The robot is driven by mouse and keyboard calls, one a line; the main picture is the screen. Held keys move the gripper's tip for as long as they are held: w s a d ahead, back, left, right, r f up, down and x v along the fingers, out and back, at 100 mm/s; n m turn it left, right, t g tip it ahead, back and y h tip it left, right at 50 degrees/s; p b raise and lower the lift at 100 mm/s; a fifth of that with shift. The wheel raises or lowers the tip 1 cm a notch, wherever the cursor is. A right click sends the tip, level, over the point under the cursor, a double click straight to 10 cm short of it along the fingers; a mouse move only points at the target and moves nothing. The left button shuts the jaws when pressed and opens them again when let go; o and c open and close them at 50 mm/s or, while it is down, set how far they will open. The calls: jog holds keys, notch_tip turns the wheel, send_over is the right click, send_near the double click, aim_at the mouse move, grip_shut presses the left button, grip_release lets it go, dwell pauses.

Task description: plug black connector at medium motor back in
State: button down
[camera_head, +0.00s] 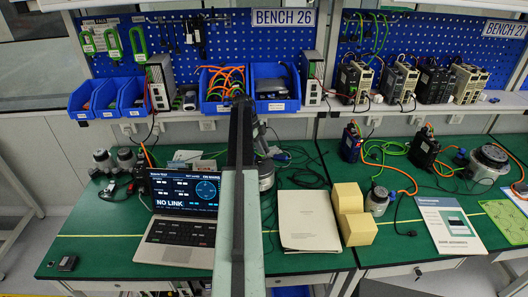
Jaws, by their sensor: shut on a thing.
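My arm (240,190) rises through the middle of the picture, and its far end is in front of the shelf bins. My gripper cannot be made out. A silver motor (266,177) stands behind my arm on the green bench, partly hidden by it, with dark cables beside it. Another silver motor (377,201) stands right of the yellow blocks. A black cable end (411,233) lies on the mat near that second motor. Which motor is the medium one I cannot tell. Any connector at the half-hidden motor is too small or covered to see.
A laptop (182,208) reading "NO LINK" is left of my arm. A folder (309,220) and yellow blocks (352,215) are to the right. A larger motor (488,162) and orange and green cables occupy the right bench. Free mat (110,235) shows at front left.

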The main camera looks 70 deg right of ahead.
jog(key=shift+f, duration=0.25)
dwell(0.6)
jog(key=c, duration=1)
grip_release()
jog(key=shift+r+p, duration=0.3)
jog(key=shift+r, duration=0.15)
notch_tip(320, 180, up, 4)
jog(key=p, duration=0.3)
jog(key=shift+f, duration=0.25)
jog(key=s+a, duration=0.1)
jog(key=a, duration=0.4)
jog(key=s+a, duration=0.2)
jog(key=a, duration=0.3)
jog(key=s+a+p, duration=0.1)
jog(key=s+a, duration=0.1)
jog(key=a, duration=0.3)
jog(key=shift+a+r, duration=0.1)
jog(key=shift+r, duration=0.2)
jog(key=shift+s, duration=0.1)
